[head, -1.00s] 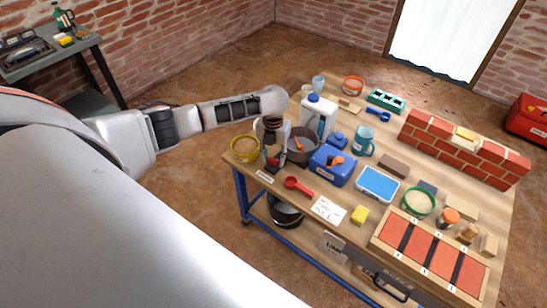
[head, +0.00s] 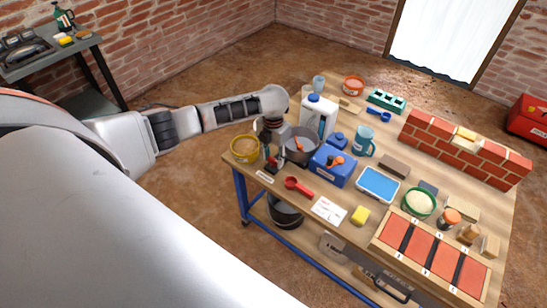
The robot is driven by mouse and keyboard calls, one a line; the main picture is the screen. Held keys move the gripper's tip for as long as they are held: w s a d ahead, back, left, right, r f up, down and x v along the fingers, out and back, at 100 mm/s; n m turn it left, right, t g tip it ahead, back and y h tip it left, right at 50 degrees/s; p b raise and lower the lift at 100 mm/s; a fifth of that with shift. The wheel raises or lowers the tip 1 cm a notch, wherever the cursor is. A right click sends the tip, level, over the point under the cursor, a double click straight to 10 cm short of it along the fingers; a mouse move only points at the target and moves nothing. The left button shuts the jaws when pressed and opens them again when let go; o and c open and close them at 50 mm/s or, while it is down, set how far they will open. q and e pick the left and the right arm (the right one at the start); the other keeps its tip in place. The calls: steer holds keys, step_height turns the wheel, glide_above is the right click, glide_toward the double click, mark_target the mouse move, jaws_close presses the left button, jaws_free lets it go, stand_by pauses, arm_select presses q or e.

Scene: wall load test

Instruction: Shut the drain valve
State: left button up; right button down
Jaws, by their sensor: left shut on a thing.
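My left gripper (head: 268,148) reaches down from the left at the table's near left corner, between a yellow bucket and a grey pot (head: 301,145). It is shut on a small dark and red fitting (head: 272,164), which I take to be the drain valve. The fingers and wrist hide much of the fitting, so its handle angle cannot be told. The grey pot stands just right of the gripper. My right gripper is not in view.
The yellow bucket (head: 244,149) stands close left of the gripper. A white jug (head: 318,117) and blue box (head: 333,166) crowd the right side. A red scoop (head: 298,187) and a paper sheet (head: 328,211) lie in front. A brick wall piece (head: 465,150) stands farther right.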

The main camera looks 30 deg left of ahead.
mark_target(273, 159)
arm_select(q)
steer(key=shift+s+f, duration=0.1)
steer(key=shift+s, duration=0.05)
steer(key=o, duration=1.1)
steer(key=shift+r, duration=0.6)
step_height(273, 159, up, 11)
steer(key=shift+f, duration=0.1)
